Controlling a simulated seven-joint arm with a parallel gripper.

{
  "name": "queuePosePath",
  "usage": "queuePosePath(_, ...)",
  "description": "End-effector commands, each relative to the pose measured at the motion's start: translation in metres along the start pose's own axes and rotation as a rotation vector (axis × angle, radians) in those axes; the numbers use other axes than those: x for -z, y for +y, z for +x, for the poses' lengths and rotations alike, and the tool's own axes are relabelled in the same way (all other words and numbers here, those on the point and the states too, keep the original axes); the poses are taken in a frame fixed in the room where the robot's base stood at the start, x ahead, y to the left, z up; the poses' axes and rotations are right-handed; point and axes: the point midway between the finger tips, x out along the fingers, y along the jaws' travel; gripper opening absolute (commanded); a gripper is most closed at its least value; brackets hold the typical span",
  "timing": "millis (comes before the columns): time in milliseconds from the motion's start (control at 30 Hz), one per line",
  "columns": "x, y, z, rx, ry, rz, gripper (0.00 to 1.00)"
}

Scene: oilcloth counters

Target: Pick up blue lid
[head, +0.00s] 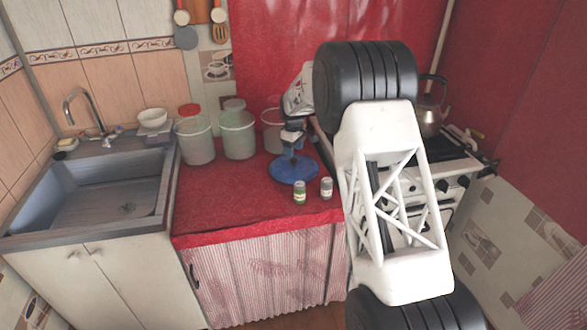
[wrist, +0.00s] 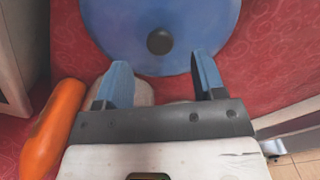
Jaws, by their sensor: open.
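The blue lid (head: 281,171) lies on the red oilcloth counter, in front of the pots. It is round, and in the wrist view the lid (wrist: 190,28) fills the top middle, with a dark knob (wrist: 160,40) at its centre. My gripper (wrist: 163,65) is open, its two blue fingers pointing toward the lid, one on each side of the knob's line. The knob shows just beyond the fingertips, with nothing between the fingers gripped. In the head view my gripper (head: 292,150) is above the lid and hides part of it.
Two small cans (head: 299,191) (head: 326,188) stand in front of the lid. Pale pots (head: 196,142) stand behind it to the left. A sink (head: 90,190) is at the left, and a stove with a kettle (head: 430,120) at the right. The counter's left front is clear.

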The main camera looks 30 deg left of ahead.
Motion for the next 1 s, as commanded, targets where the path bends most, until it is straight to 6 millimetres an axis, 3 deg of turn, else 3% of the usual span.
queuePosePath(500,-0.001,-0.001,0.045,0.000,0.000,0.000,0.63)
queuePosePath(1000,-0.001,-0.001,0.048,0.000,0.000,0.000,0.63)
